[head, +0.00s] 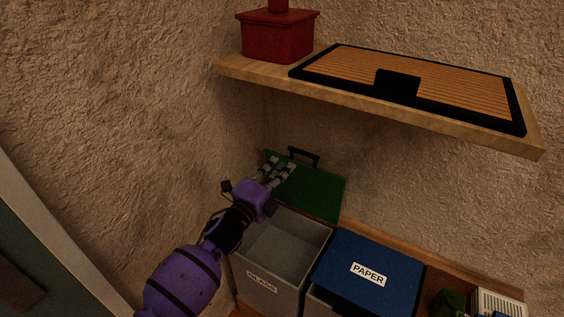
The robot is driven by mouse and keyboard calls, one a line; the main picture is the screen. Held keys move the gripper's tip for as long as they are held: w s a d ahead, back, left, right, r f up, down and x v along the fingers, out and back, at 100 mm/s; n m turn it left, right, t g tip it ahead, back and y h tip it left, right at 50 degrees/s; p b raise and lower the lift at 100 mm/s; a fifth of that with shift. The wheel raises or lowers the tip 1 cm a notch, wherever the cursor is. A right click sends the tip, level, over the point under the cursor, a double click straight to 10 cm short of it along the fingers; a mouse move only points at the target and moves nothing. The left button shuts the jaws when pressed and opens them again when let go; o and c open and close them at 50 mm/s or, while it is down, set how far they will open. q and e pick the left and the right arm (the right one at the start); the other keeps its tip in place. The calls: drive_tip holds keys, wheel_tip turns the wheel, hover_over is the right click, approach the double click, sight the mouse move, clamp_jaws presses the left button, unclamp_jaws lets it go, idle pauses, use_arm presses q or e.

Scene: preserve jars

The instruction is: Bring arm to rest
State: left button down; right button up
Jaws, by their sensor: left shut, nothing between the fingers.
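My left arm (185,280) is purple and reaches in from the lower left. Its gripper (279,170) is shut and empty, with its fingers in front of the raised green lid (318,193) of the grey glass bin (268,288). I cannot tell whether the fingers touch the lid. The bin's inside looks empty where it shows. My right gripper is not in view.
A blue-lidded paper bin (395,262) stands shut to the right of the glass bin. Above, a wooden shelf (228,70) holds a red box (277,42) and a black-framed slatted board (440,82). Rough walls close in the corner.

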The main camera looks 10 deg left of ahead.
use_arm(q)
drive_tip(key=s+a+f+n+g+y+p, duration=0.2)
drive_tip(key=s+a+f+n+g+y, duration=0.15)
drive_tip(key=s+f+n, duration=1.3)
drive_tip(key=s+a+f+n+g+y+p, duration=0.1)
drive_tip(key=s+f+n+g, duration=0.1)
drive_tip(key=s, duration=1.3)
drive_tip(key=s+a+f+n+g+y+p, duration=0.1)
drive_tip(key=s+f+n+g, duration=0.2)
drive_tip(key=s+f, duration=0.4)
drive_tip(key=s+g, duration=0.1)
drive_tip(key=s, duration=0.7)
drive_tip(key=shift+s+a+y, duration=0.3)
drive_tip(key=shift+a+y, duration=0.05)
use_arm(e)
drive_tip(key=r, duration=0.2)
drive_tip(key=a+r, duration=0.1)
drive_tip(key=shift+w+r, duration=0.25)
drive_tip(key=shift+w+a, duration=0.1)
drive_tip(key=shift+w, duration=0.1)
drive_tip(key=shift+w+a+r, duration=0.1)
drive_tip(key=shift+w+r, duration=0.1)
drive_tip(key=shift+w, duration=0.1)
